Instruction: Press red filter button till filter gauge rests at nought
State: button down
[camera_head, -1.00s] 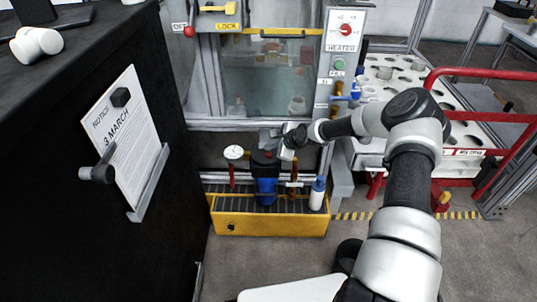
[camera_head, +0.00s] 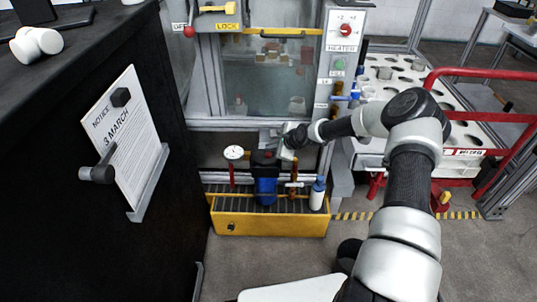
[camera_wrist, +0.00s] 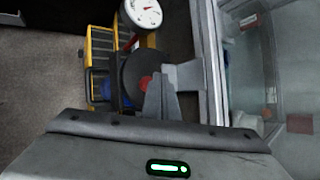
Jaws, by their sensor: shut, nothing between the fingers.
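The filter (camera_head: 265,187) has a blue bowl and a dark round head, and stands over the yellow tray. The red filter button (camera_wrist: 146,83) shows on top of the black head in the wrist view, partly covered by my fingers. My gripper (camera_wrist: 160,88) is shut and empty, with its fingertips at the button; I cannot tell if they touch it. In the head view my gripper (camera_head: 268,147) is just above the filter head. The white round filter gauge (camera_head: 234,153) stands left of the filter. It also shows in the wrist view (camera_wrist: 143,12), its reading too small to tell.
The yellow grated tray (camera_head: 270,226) lies below the filter, with a white bottle (camera_head: 317,197) at its right end. A glass-fronted cabinet (camera_head: 270,80) rises behind. A dark cabinet with a notice (camera_head: 130,140) fills the left, and a red rail (camera_head: 480,75) stands at right.

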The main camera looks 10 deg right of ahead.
aim_at(271, 156)
jog(key=shift+f, duration=0.15)
jog(key=shift+f+b, duration=0.3)
jog(key=shift+b, duration=0.05)
jog(key=shift+f, duration=0.5)
dwell(0.8)
jog(key=shift+r, duration=0.15)
jog(key=shift+r+p, duration=0.4)
jog(key=shift+r, duration=0.4)
jog(key=shift+r+p, duration=1.55)
jog(key=shift+r, duration=0.95)
